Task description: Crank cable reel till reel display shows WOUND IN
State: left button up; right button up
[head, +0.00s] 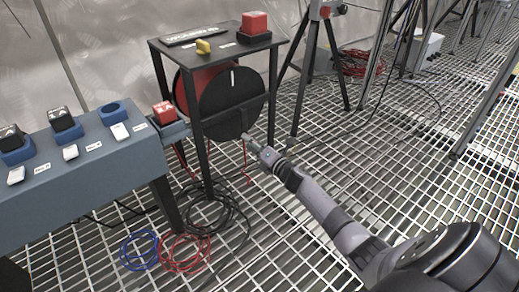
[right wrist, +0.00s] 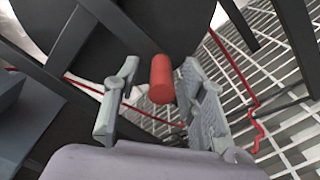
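The cable reel (head: 231,103) is a black disc with a white mark near its top and a red part behind it, standing in a black frame. A dark display plate (head: 195,36) lies on the frame's top; its lettering is too small to read surely. My right gripper (head: 248,139) is at the lower right of the disc. In the right wrist view, a red cylindrical crank handle (right wrist: 161,79) is between the fingers of the right gripper (right wrist: 160,92). The fingers are open, with a visible gap on the left side. My left gripper is not in view.
A yellow knob (head: 203,47) and a red block (head: 254,23) are on the frame's top. A blue-grey bench (head: 90,160) with dark and red blocks stands at left. Loose cables (head: 210,215) lie on the grating below. A tripod (head: 318,70) stands behind right.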

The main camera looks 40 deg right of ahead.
jog(key=s, duration=1.1)
jog(key=shift+s+d, duration=0.25)
jog(key=shift+d, duration=0.2)
